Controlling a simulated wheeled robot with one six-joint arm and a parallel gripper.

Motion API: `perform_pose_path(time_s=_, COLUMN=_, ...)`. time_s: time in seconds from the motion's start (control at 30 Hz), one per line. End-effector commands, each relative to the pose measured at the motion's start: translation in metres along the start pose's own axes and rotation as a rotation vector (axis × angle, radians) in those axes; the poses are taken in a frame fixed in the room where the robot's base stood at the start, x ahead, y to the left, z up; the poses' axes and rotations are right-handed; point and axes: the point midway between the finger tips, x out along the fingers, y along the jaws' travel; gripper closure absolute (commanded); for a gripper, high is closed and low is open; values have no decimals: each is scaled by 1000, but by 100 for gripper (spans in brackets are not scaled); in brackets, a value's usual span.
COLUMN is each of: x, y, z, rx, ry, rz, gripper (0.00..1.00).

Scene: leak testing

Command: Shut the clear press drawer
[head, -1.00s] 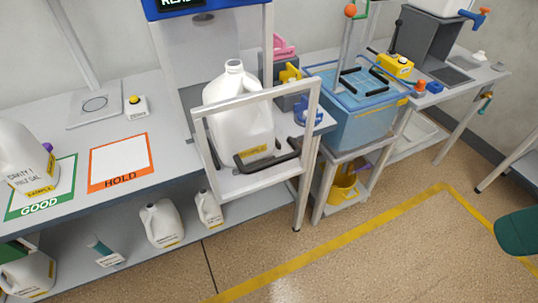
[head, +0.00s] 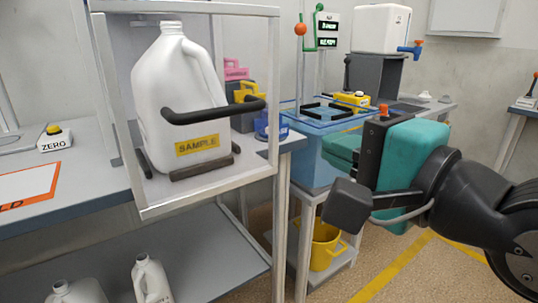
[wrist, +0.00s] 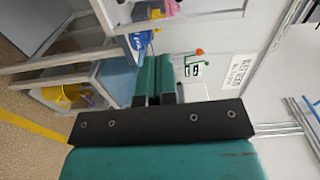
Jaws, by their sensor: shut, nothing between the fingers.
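The clear press drawer (head: 208,196) is at the left in the head view, pulled out toward me. It has a pale frame, a see-through front and a black bar handle (head: 213,113). A white jug (head: 165,95) with a yellow SAMPLE label stands upright inside it. My gripper (head: 338,148), teal and black, is right of the drawer, apart from the handle, in front of the blue tank. Its teal fingers are together and empty; they also show in the wrist view (wrist: 153,72). The drawer's handle is not clearly visible in the wrist view.
A blue water tank (head: 312,160) stands right of the drawer, with a yellow bucket (head: 325,245) on the shelf below. White jugs (head: 150,280) sit on the lower shelf under the drawer. The floor in front is open, marked by a yellow line (head: 392,268).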

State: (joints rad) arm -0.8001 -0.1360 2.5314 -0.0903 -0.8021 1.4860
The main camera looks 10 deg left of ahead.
Motion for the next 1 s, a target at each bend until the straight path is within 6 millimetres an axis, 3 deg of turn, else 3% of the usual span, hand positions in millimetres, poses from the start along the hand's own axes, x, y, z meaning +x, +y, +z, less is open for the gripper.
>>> perform_pose_path(time_s=0.57, x=26, y=-8, z=1, rx=20, ry=0, rz=-14, gripper=100)
perform_pose_path(time_s=0.87, x=55, y=-7, z=0, rx=21, ry=1, rz=-16, gripper=100)
perform_pose_path(time_s=1.0, x=84, y=-9, z=2, rx=18, ry=-3, rz=-18, gripper=100)
